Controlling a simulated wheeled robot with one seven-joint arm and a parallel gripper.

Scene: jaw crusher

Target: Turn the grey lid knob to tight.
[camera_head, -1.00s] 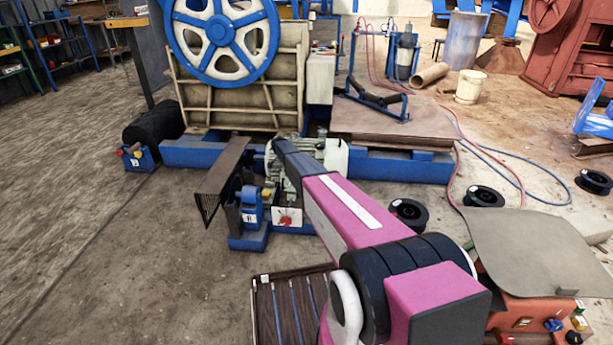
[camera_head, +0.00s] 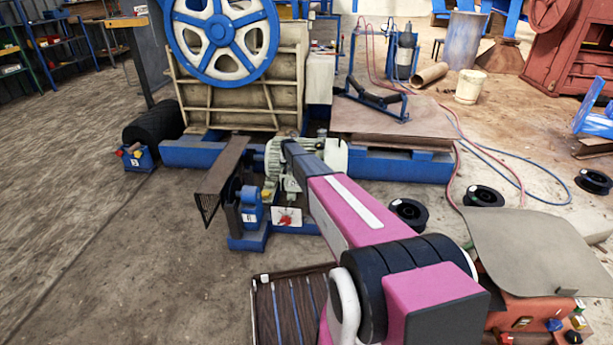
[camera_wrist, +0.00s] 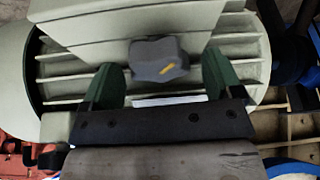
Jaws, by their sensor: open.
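The grey lid knob (camera_wrist: 158,60) is in the upper middle of the wrist view, a lobed knob with a yellow mark on its face. It sits on the pale ribbed motor housing (camera_wrist: 250,55). My gripper (camera_wrist: 158,82) is open, with one green finger to the left of the knob and one to the right, both apart from it. In the head view the motor (camera_head: 332,155) stands behind the end of my pink arm, and neither the knob nor my fingers can be made out there.
A blue pedestal with a bearing (camera_head: 250,213) and a dark belt guard (camera_head: 222,175) stand left of the motor. A blue beam (camera_head: 405,166) runs behind it. A large blue-and-white flywheel (camera_head: 222,35) rises at the back. The floor at left is open.

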